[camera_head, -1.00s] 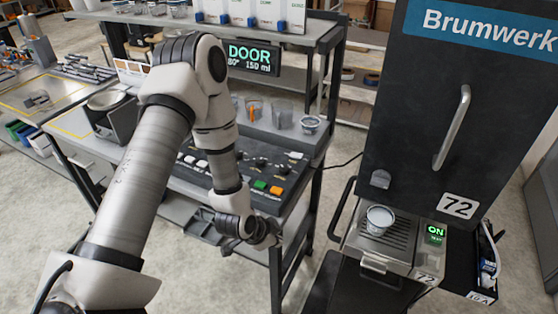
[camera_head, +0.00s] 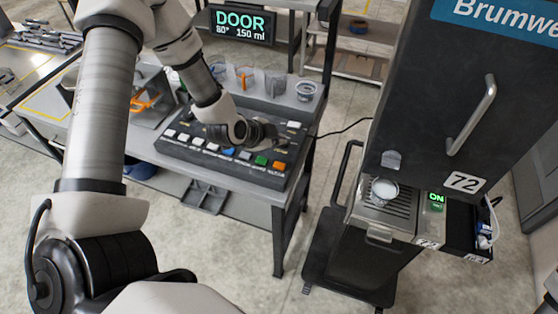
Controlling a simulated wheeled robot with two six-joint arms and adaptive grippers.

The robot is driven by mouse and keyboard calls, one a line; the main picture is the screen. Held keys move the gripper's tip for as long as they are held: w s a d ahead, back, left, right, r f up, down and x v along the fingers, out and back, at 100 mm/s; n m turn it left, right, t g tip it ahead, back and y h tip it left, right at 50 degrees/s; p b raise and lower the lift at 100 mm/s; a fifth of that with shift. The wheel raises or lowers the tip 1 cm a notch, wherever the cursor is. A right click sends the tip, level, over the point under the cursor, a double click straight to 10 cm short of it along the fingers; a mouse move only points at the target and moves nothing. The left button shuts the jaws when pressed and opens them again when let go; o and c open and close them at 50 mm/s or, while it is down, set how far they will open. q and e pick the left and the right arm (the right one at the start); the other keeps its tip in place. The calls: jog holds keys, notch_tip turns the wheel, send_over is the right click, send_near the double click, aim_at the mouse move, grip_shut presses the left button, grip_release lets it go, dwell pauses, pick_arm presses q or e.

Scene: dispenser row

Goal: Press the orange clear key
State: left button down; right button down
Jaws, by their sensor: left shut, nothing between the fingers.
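The orange key (camera_head: 279,166) is at the front right corner of the dark key panel (camera_head: 176,150), just right of the green key (camera_head: 261,160). My left gripper (camera_head: 284,143) is shut and empty. It hangs over the right part of the panel, behind the orange key in the picture and apart from it. How high the fingertips are above the panel is hard to tell. My left wrist hides some of the keys and knobs. A display (camera_head: 241,25) behind the panel reads DOOR, 80°, 150 ml. My right gripper is not in view.
White keys (camera_head: 183,138) and a blue key (camera_head: 228,152) share the front row. Several cups (camera_head: 275,82) stand behind the panel. A tall Brumwerk machine (camera_head: 425,110), marked 72, stands at the right with a white cup (camera_head: 384,190) on its grate and a lit ON sign.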

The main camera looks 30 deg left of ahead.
aim_at(278, 166)
pick_arm(q)
notch_tip(278, 166, down, 8)
jog(key=b, duration=0.6)
jog(key=shift+d+r, duration=0.1)
jog(key=shift+r, duration=0.15)
jog(key=shift+f+b, duration=0.4)
jog(key=shift+r, duration=0.1)
jog(key=shift+f, duration=0.45)
jog(key=shift+f+b, duration=0.4)
jog(key=shift+f, duration=0.05)
dwell(0.7)
dwell(0.3)
jog(key=shift+r+p, duration=0.9)
jog(key=shift+p, duration=0.05)
